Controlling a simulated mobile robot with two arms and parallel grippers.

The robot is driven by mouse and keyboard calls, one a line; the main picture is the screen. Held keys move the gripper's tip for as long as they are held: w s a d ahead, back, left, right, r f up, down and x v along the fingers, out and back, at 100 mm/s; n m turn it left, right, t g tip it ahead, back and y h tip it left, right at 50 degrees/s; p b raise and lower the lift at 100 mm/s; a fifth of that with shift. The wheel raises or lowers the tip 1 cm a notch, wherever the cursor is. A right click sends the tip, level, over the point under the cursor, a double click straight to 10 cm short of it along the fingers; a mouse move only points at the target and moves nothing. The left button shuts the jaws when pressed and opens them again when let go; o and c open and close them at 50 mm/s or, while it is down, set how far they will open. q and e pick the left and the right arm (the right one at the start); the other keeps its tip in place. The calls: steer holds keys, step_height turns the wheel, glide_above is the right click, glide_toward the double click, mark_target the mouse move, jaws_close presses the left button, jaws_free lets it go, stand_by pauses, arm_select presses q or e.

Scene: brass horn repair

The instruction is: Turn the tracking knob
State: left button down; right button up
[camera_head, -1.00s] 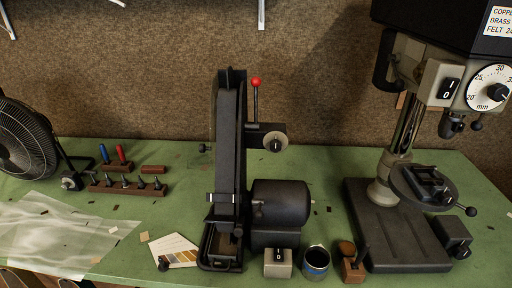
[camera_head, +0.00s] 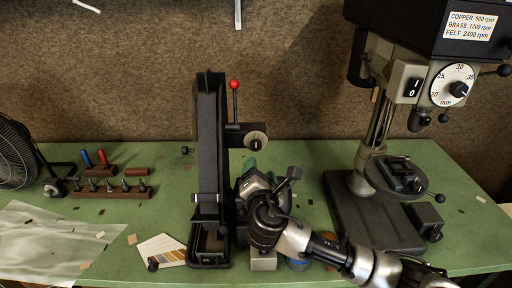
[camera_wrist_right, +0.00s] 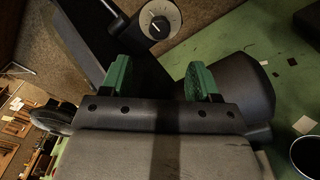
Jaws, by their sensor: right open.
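The tracking knob (camera_head: 256,141) is a round pale dial with a dark pointer, on a short arm at the right of the upright black belt sander (camera_head: 208,150). It also shows at the top of the right wrist view (camera_wrist_right: 160,19), with its face towards the camera. My right gripper (camera_head: 259,170) is just below the knob in the head view, apart from it. In the right wrist view its two green fingers (camera_wrist_right: 158,78) stand wide apart with nothing between them, and the knob lies beyond the fingertips. My left gripper is not in view.
A red-tipped lever (camera_head: 234,86) rises close left of the knob. My right arm hides most of the sander's motor (camera_wrist_right: 240,85). A drill press (camera_head: 375,215) stands at the right. A fan (camera_head: 16,152) and a tool rack (camera_head: 112,192) are at the left.

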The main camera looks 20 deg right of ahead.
mark_target(257, 148)
steer(key=p+x, duration=0.3)
steer(key=x, duration=0.7)
steer(key=shift+w+d, duration=0.15)
steer(key=shift+w, duration=0.2)
steer(key=c, duration=0.9)
